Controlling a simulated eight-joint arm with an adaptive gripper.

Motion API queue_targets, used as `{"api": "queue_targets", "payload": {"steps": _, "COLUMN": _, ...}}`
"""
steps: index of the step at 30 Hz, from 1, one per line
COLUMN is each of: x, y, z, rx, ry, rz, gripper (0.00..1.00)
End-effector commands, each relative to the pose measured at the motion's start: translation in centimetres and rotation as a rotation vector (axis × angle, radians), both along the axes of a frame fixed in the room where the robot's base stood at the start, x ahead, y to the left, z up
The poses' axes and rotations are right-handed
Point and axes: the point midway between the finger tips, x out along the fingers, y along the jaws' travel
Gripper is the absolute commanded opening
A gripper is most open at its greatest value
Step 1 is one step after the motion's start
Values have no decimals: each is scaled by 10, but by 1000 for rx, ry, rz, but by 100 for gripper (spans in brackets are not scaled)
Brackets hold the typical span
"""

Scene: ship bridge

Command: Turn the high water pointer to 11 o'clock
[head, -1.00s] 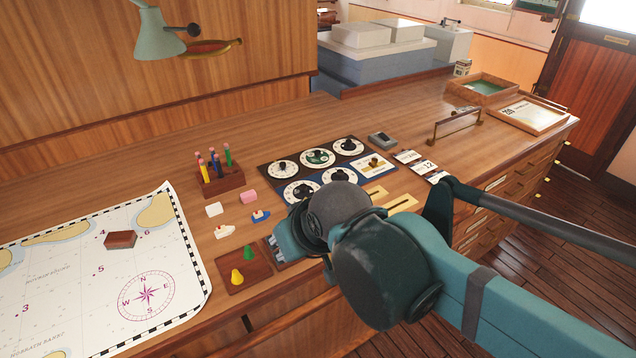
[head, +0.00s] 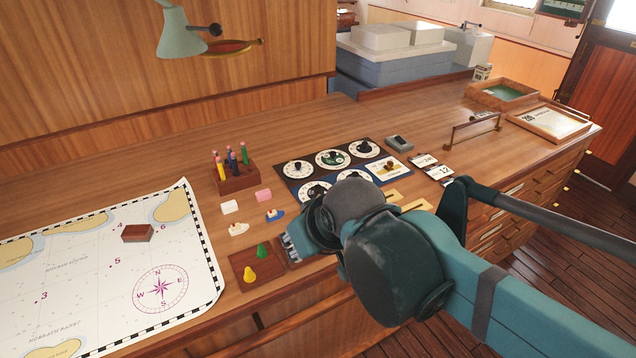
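A dial panel (head: 281,172) lies flat on the wooden desk, with several round white-rimmed dials and dark pointers. The upper row shows a left dial (head: 298,170), a green-centred middle dial (head: 332,159) and a right dial (head: 365,149). Two lower dials (head: 315,190) are partly covered by my arm. The labels are too small to read, so I cannot tell which dial is high water. My gripper (head: 288,246) is low over the desk's front, below and left of the panel, apart from the dials. Its fingers are mostly hidden behind my wrist.
A small tray (head: 238,265) with yellow and green pieces lies just left of my gripper. Toy boats (head: 274,216), erasers (head: 263,196) and a pencil block (head: 238,183) stand left of the panel. A chart (head: 90,270) covers the desk's left. A brass-coloured rail (head: 476,128) stands right.

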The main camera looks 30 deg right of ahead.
Motion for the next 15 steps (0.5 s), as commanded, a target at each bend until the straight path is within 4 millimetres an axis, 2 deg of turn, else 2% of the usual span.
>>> {"api": "queue_targets", "payload": {"steps": 15, "x": 45, "y": -21, "z": 38, "rx": -202, "ry": 110, "rz": 285, "gripper": 29}}
